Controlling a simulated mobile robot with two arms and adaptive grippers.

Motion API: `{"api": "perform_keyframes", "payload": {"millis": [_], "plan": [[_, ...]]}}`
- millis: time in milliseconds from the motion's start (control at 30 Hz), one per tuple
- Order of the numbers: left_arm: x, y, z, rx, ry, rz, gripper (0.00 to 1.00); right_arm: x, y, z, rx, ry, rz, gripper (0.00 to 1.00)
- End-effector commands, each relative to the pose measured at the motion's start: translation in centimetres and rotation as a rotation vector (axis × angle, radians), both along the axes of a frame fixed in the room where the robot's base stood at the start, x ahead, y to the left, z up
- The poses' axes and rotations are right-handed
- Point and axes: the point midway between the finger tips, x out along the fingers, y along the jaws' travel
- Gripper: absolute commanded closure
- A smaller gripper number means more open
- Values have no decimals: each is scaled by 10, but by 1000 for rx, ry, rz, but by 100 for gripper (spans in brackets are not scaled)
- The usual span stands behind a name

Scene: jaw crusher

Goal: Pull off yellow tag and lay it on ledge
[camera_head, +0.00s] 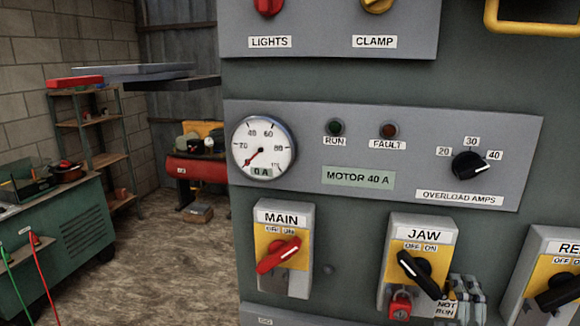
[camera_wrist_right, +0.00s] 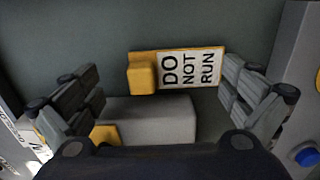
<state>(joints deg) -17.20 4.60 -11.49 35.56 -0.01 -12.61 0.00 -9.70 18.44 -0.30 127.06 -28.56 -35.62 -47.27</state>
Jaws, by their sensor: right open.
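The yellow tag (camera_wrist_right: 163,57) has a white face reading DO NOT RUN and a yellow block at its left end. In the right wrist view it lies between and beyond the spread fingers of my right gripper (camera_wrist_right: 160,78), apparently untouched. In the head view the tag (camera_head: 445,309) shows beside the JAW switch, partly covered by my right gripper (camera_head: 466,290). A grey strip (camera_head: 310,319) with a small label runs along the bottom of the panel; I cannot tell whether it is the ledge. My left gripper is out of view.
The JAW switch box (camera_head: 384,262) has a red padlock (camera_head: 400,305) below its black knob. The MAIN box (camera_head: 284,250) stands left, another switch box (camera_head: 545,270) right. A grey block (camera_wrist_right: 150,115) sits below the tag in the wrist view.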

Motion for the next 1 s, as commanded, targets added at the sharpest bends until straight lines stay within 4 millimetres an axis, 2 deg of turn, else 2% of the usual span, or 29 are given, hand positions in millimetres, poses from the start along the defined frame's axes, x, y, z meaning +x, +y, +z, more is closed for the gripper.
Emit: {"api": "perform_keyframes", "payload": {"millis": [733,1000], "plan": [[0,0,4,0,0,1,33,0,0,0,1,1,0,0],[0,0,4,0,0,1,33,0,0,0,1,1,0,61]]}}
